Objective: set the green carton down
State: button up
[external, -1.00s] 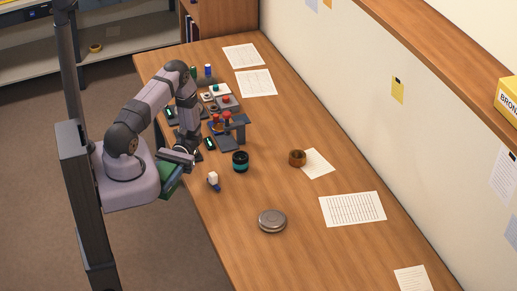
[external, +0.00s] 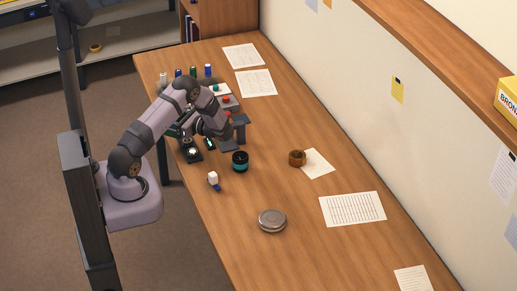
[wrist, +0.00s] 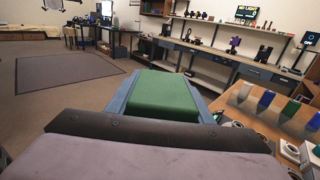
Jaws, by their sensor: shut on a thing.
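The green carton (wrist: 163,97) fills the middle of the wrist view, between the two blue-grey fingers of my gripper (wrist: 166,76). My gripper is shut on it. The carton's top face is visible, and the dark gripper body covers its near end. In the external view my arm mostly hides the carton and gripper; a sliver of green shows beside the wrist, near the table's left edge. I cannot tell how high the carton is above the table (external: 335,245).
A silver disc (external: 272,221) and brown ring (external: 297,158) lie further right. The front right table is mostly clear.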

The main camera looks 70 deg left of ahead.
jog(key=w+a+r+m+t+y+b, duration=0.1)
jog(key=w+r+m+t+y, duration=0.2)
jog(key=w, duration=0.5)
jog(key=w+a+r+m+t, duration=0.1)
jog(key=w+r+m+t, duration=0.25)
jog(key=w+t, duration=0.35)
jog(key=w+a+r+m+t+y+b, duration=0.1)
jog(key=w+r+m+t+y, duration=0.2)
jog(key=w, duration=0.6)
jog(key=w+d+f+m+t+h+b, duration=0.1)
jog(key=w+f+m+t+h, duration=0.2)
jog(key=w+t, duration=0.3)
jog(key=w+d+f+m+t+h+b, duration=0.1)
jog(key=w+f+m+t, duration=0.4)
jog(key=w, duration=0.9)
jog(key=shift+d+t+h, duration=0.5)
jog(key=shift+d+h, duration=0.3)
jog(key=shift+h, duration=0.3)
jog(key=shift+f, duration=0.15)
jog(key=shift+f+b, duration=1.05)
jog(key=shift+f, duration=2.2)
jog(key=shift+f+b, duration=0.55)
jog(key=shift+b, duration=0.1)
